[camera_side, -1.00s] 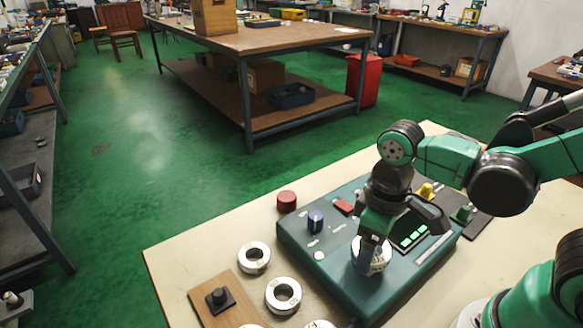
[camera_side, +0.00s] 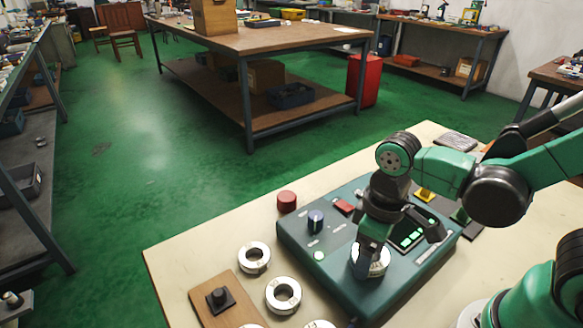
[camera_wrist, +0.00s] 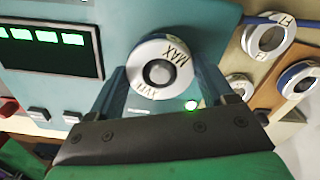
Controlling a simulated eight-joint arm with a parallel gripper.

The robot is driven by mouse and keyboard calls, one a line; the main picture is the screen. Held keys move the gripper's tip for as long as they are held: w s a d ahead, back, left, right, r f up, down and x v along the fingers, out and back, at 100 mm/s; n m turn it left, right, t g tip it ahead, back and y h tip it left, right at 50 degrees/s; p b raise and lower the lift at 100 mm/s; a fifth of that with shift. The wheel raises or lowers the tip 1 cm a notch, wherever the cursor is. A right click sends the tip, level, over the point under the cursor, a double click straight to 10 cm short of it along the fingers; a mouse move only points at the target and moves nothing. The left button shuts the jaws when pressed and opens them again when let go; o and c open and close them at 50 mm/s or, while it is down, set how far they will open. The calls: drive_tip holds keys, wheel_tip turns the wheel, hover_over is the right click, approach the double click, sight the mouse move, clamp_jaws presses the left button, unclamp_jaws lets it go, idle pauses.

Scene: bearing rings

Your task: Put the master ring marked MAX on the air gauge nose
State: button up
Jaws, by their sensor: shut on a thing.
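The master ring marked MAX (camera_wrist: 178,52) is a bright steel ring with black lettering, between the two fingers of my gripper (camera_wrist: 160,85) in the wrist view. My gripper (camera_side: 370,255) is shut on it and points down over the near part of the teal air gauge (camera_side: 345,290). The ring (camera_side: 370,268) shows low at the gauge top in the side view, partly hidden by a finger. The grey round end of the gauge nose (camera_wrist: 157,73) shows inside the ring's bore. I cannot tell whether the ring is fully seated.
Other steel rings (camera_side: 254,257) (camera_side: 283,295) lie on the pale bench left of the gauge. A wooden board (camera_side: 230,314) with a black post stands beside them. A red cylinder (camera_side: 287,201) stands behind.

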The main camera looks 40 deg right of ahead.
drive_tip(key=o, duration=1.5)
drive_tip(key=shift+c, duration=0.2)
drive_tip(key=shift+r, duration=3.75)
drive_tip(key=shift+w+d+f+t, duration=0.1)
drive_tip(key=shift+w+d+t, duration=0.1)
drive_tip(key=shift+w+t, duration=0.15)
drive_tip(key=w+d+r+m+t, duration=0.1)
drive_tip(key=w+d+m+t, duration=0.2)
drive_tip(key=t, duration=0.3)
drive_tip(key=shift+w+d+r+m, duration=0.2)
drive_tip(key=shift+w+d+m, duration=0.3)
drive_tip(key=shift+w, duration=0.3)
